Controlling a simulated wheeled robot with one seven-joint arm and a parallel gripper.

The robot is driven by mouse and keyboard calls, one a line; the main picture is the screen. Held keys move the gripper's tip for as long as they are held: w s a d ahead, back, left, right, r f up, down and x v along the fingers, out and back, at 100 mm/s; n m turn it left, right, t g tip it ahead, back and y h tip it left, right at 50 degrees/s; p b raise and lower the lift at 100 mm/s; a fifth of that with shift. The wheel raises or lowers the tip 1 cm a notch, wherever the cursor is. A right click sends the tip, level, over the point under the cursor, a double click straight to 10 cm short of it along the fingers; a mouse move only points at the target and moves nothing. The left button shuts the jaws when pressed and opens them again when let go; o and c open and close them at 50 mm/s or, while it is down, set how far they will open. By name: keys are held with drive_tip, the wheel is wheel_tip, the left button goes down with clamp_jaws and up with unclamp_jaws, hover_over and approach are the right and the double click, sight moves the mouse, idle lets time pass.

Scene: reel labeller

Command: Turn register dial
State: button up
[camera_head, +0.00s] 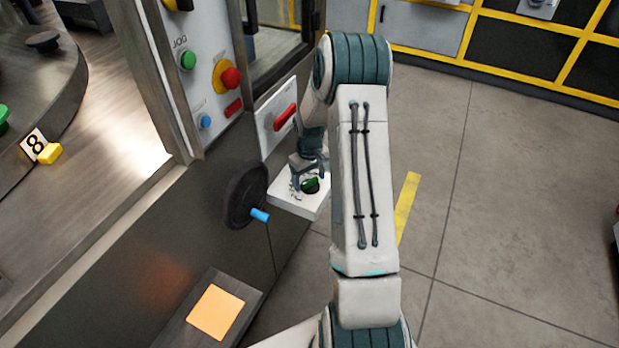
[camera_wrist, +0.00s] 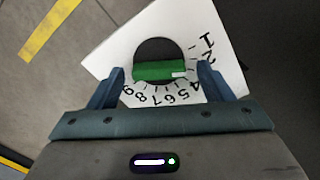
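The register dial is a green bar handle (camera_wrist: 160,71) on a dark round base, set on a white numbered plate (camera_wrist: 118,50). In the wrist view the numbers run around the dial, and a small white mark sits at the handle's right end, toward the 3–4 side. In the head view the green dial (camera_head: 311,185) sits on the white plate (camera_head: 285,203) jutting from the machine. My gripper (camera_wrist: 162,76) is open, with one finger at each end of the green handle. I cannot tell whether the fingers touch it. In the head view my gripper (camera_head: 306,176) is partly hidden by my arm.
A black handwheel with a blue knob (camera_head: 260,214) is left of the plate. Above are a red handle (camera_head: 285,117), a red stop button (camera_head: 231,77) and a green jog button (camera_head: 188,60). An orange lit pad (camera_head: 215,313) is below. The floor at right is clear.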

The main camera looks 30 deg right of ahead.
wheel_tip(320, 180, up, 14)
idle(0.6)
